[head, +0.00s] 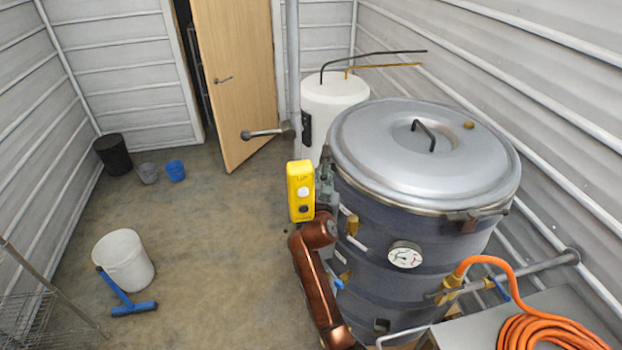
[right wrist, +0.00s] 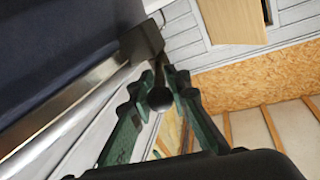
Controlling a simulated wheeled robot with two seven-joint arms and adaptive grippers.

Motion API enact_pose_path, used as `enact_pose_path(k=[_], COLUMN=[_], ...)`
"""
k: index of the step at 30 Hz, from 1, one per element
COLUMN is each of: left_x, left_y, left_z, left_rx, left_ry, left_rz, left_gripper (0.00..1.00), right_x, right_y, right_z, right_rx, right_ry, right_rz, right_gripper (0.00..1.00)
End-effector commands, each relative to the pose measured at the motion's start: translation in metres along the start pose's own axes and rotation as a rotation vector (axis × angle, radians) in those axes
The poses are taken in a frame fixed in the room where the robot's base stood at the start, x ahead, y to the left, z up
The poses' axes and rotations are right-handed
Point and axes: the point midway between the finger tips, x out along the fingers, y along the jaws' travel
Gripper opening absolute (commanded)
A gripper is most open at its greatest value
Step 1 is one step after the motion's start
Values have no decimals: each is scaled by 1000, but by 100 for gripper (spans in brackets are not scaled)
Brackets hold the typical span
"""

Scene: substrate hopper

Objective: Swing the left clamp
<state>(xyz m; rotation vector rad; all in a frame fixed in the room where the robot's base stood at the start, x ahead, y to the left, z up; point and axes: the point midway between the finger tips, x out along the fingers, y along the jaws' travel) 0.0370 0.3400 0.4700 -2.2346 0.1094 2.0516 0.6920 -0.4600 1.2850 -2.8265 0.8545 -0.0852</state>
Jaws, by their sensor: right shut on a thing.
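The hopper (head: 400,230) is a dark blue-grey drum with a round silver lid (head: 375,150). My right gripper (head: 326,165) is at the left side of its rim, at the end of my copper-coloured arm. In the right wrist view, its green fingers (right wrist: 158,100) are shut around the dark round knob of the left clamp (right wrist: 160,98). The clamp's arm runs up from the knob, beside the metal rim band. In the head view the gripper largely hides this clamp. Another clamp (head: 476,213) shows at the front right of the rim. My left gripper is not in view.
A yellow push-button box (head: 301,190) stands close left of my right gripper. A white tank (head: 333,105) is behind the hopper. An orange hose (head: 545,325) lies coiled at the lower right. The floor to the left is mostly clear, with a white bucket (head: 122,260).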

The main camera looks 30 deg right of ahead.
Motion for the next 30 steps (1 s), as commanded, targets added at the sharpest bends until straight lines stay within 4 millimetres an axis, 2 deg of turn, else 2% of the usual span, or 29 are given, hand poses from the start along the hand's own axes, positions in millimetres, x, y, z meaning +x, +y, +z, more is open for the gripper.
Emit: enact_pose_path(k=[5,11,12,17,25,30], left_x=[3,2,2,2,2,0], left_y=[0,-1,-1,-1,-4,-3], left_z=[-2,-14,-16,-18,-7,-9], left_rx=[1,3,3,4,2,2], left_ry=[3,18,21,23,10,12], left_rz=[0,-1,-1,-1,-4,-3], left_gripper=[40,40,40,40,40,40], right_x=[-1,-1,-1,-1,-1,0], right_y=[5,6,6,6,6,4], right_z=[-6,-6,-6,-5,-2,-2], right_rx=[3,2,2,1,1,0], right_ry=[12,12,12,9,5,3], right_rz=[19,20,20,20,20,13], right_gripper=[0,0,16,27,27,27])
